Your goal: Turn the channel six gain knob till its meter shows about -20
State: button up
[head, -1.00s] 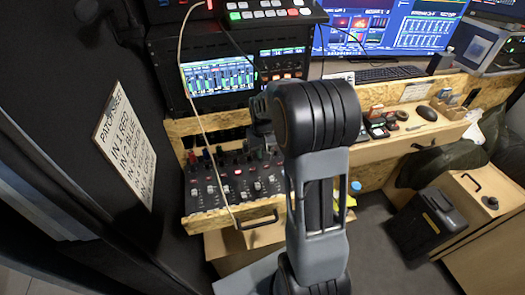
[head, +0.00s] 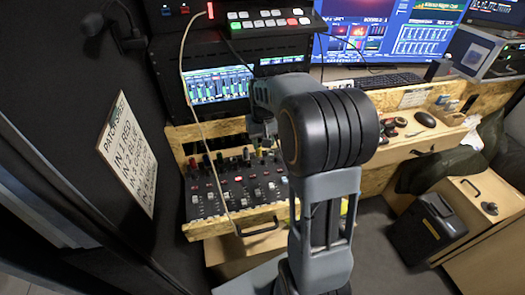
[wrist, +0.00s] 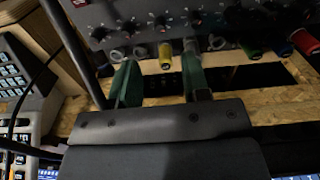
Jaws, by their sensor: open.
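The audio mixer (head: 232,205) sits in a plywood drawer, with rows of small knobs and a few lit buttons. In the wrist view its edge (wrist: 150,8) fills the top, with a row of dark gain knobs (wrist: 160,22) above coloured cable plugs. I cannot read which knob is channel six. My gripper (wrist: 158,72) is open and empty. Its green fingers appear either side of a yellow plug (wrist: 166,52), just short of the knob row. In the head view my gripper (head: 263,140) hangs over the mixer's back edge. The meter screen (head: 220,84) shows green bars; its numbers are unreadable.
A thin pale cable (head: 205,140) hangs across the mixer's front. Several plugs, including a red one (wrist: 305,41), stand along its back edge. A video switcher (head: 265,20) sits above the screens. The desk with a mouse (head: 425,119) lies to the right.

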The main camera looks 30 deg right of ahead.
notch_tip(320, 180, up, 6)
jog(key=shift+f, duration=0.1)
dwell(0.6)
jog(key=s+a+r+n+t+p, duration=0.1)
jog(key=s+a+r+p, duration=0.2)
jog(key=s, duration=0.5)
jog(key=s+a+r+n+t+p, duration=0.1)
jog(key=s+a+r+t+p, duration=0.1)
jog(key=s+a+p, duration=0.3)
jog(key=s+a+r, duration=0.1)
jog(key=s, duration=0.2)
jog(key=shift+a+t, duration=0.3)
jog(key=shift+a, duration=0.1)
